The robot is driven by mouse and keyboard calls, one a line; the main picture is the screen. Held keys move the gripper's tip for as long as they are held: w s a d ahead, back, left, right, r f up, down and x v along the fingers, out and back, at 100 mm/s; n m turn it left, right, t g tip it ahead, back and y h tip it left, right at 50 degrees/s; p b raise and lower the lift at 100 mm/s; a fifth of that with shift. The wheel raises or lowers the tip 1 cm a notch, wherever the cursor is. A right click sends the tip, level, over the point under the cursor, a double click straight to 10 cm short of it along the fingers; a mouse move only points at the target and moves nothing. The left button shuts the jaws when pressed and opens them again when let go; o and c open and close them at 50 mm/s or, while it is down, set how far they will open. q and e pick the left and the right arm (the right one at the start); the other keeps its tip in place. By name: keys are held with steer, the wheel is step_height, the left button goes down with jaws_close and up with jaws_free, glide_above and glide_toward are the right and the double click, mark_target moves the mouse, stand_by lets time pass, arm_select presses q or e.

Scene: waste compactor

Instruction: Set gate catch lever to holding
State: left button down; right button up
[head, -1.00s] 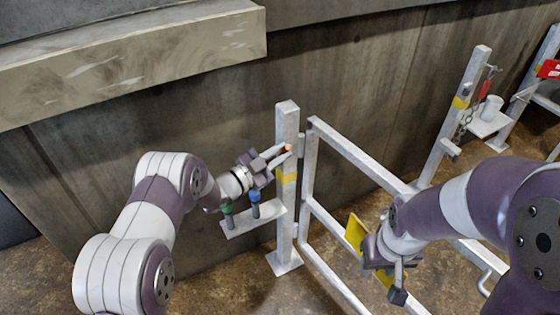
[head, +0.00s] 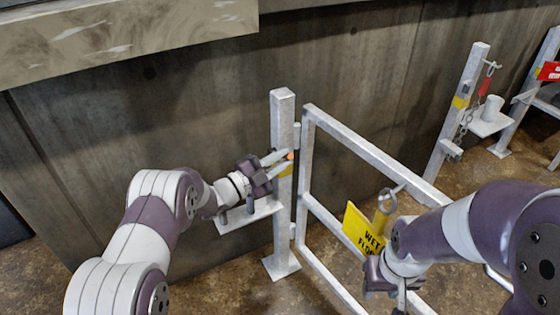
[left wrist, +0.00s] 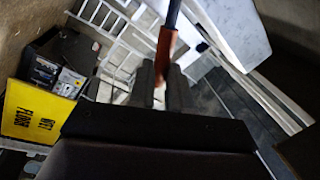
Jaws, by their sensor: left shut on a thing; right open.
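The gate catch lever is at the galvanised gate post (head: 284,125), just above its yellow band. Its orange grip (head: 290,156) shows at my left fingertips. My left gripper (head: 280,162) is shut on it. In the left wrist view the orange-brown grip (left wrist: 164,50) stands between the two fingers (left wrist: 163,88), with a dark rod beyond it. The fingers hide part of the lever. The barred gate (head: 360,155) stands right of the post. My right gripper (head: 400,296) is open, low in front of the gate; its fingertips are partly hidden.
A yellow wet-floor sign (head: 358,228) is beside my right gripper. A small shelf (head: 235,219) sticks out of the post below my left gripper. A second post (head: 462,110) with a chain and a cup (head: 491,108) stands behind at right. A concrete wall closes the back.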

arm_select(q)
steer(key=c, duration=1.1)
jaws_free()
steer(key=shift+o, duration=0.2)
steer(key=p+v, duration=0.2)
steer(key=v, duration=1)
steer(key=shift+s+a+f, duration=0.2)
steer(key=shift+a, duration=0.05)
